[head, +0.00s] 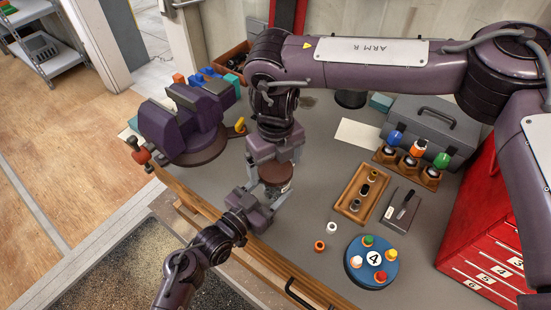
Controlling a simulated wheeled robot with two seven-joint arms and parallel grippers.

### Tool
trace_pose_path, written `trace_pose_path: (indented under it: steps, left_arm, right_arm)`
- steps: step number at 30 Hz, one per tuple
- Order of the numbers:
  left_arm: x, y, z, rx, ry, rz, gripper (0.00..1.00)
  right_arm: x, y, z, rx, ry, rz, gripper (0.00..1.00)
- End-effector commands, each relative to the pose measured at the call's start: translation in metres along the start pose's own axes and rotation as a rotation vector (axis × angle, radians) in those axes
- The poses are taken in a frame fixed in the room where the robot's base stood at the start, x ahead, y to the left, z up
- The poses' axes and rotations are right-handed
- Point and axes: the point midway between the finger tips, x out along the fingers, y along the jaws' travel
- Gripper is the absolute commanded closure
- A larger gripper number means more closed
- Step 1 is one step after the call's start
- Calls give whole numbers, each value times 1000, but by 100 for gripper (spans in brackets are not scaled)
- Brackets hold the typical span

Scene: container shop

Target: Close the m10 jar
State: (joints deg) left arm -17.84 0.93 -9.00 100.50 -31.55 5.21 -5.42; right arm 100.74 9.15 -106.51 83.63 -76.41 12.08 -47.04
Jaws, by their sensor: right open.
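A reddish-brown round piece (277,171) shows between my two grippers, over the bench; I cannot tell whether it is the m10 jar, its lid or part of a gripper. No m10 label can be read. My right gripper (272,186) points down from above at this piece and is open. My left gripper (259,205) comes up from the lower left, close below and beside the right one. Its fingertips are mostly hidden, so I cannot tell whether it holds anything.
A purple vise (185,125) stands at the left. Right of my grippers are a wooden tray (347,206), a loose white piece (331,228), an orange ring (320,245) and a blue turntable (352,275). A grey toolbox (430,125) and red drawers (480,235) stand at the right.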

Motion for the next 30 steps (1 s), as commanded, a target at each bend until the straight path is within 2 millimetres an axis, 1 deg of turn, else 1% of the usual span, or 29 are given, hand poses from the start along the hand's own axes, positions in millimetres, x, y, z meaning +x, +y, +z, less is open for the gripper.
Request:
trace_pose_path:
  steps: [3,14,17,20,23,27,30]
  left_arm:
    - [0,0,2,0,-4,0,100]
    - [0,0,2,0,-4,0,100]
    - [0,0,2,0,-4,0,100]
    - [0,0,2,0,-4,0,100]
    - [0,0,2,0,-4,0,100]
    - [0,0,2,0,-4,0,100]
    - [0,0,2,0,-4,0,100]
  right_arm:
    - [0,0,0,0,0,0,10]
    - [0,0,0,0,1,-1,57]
    - [0,0,0,8,1,0,57]
    - [1,0,-1,91,3,1,57]
    - [1,1,-1,278,4,3,57]
    - [1,0,-1,582,3,2,57]
    - [1,0,-1,750,3,-1,57]
